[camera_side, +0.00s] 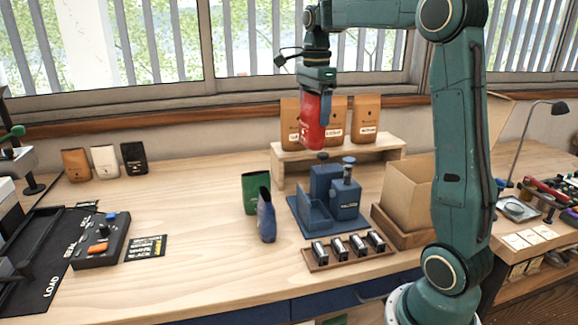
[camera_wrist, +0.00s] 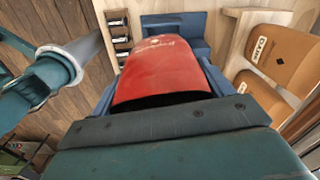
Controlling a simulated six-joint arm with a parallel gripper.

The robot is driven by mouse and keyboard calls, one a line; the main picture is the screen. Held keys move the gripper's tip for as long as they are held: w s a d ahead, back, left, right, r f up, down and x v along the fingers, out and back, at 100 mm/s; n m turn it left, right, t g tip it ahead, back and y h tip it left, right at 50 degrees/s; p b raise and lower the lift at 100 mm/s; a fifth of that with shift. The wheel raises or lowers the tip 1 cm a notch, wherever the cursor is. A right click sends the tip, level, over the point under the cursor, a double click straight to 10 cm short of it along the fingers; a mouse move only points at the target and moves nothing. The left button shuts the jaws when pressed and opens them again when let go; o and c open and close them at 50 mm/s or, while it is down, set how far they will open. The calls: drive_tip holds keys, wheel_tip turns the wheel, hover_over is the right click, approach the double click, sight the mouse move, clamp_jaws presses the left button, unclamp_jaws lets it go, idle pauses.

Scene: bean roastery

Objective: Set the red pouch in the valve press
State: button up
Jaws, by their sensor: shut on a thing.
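My gripper (camera_side: 318,92) is shut on the red pouch (camera_side: 313,122) and holds it upright in the air, above and a little left of the blue valve press. In the wrist view the red pouch (camera_wrist: 165,70) fills the middle, with the gripper's fingers (camera_wrist: 165,95) at its two sides. The valve press (camera_side: 344,198) stands on the bench below, with an upright plate at its left and a round knob on top. It shows in part behind the pouch in the wrist view (camera_wrist: 188,22). The pouch is clear of the press.
A green pouch (camera_side: 254,190) and a blue pouch (camera_side: 266,216) stand left of the press. A wooden rack (camera_side: 349,253) with several dark cartridges lies in front. A cardboard box (camera_side: 408,192) is at its right. A shelf (camera_side: 370,145) with brown bags stands behind.

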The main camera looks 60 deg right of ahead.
wheel_tip(320, 180, down, 19)
drive_tip(key=d+m, duration=0.2)
drive_tip(key=shift+s+r, duration=0.15)
drive_tip(key=shift+s, duration=0.25)
drive_tip(key=shift+f, duration=2.5)
drive_tip(key=o, duration=1.2)
drive_tip(key=shift+c, duration=0.2)
